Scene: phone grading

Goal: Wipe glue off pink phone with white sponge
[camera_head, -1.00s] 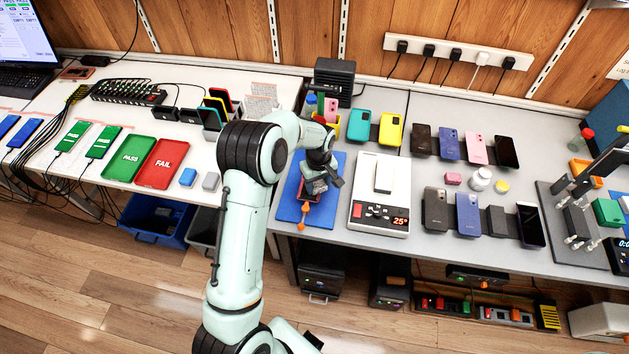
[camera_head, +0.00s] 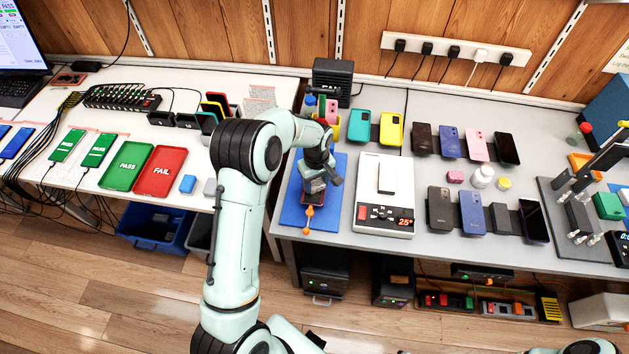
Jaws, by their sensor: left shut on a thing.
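My left gripper (camera_head: 318,183) points down over the blue mat (camera_head: 291,215). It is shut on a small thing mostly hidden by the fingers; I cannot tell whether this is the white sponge. A dark reddish flat object (camera_head: 311,198) lies on the mat under the gripper, largely covered, and I cannot identify it. A pink phone (camera_head: 476,147) stands in the back row of phones at right. Another pink phone-like item (camera_head: 331,111) is upright behind the mat. No glue can be made out. My right gripper is out of view.
An orange-tipped tool (camera_head: 308,215) lies on the mat's front part. A white heating plate (camera_head: 392,210) with a display stands right of the mat.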

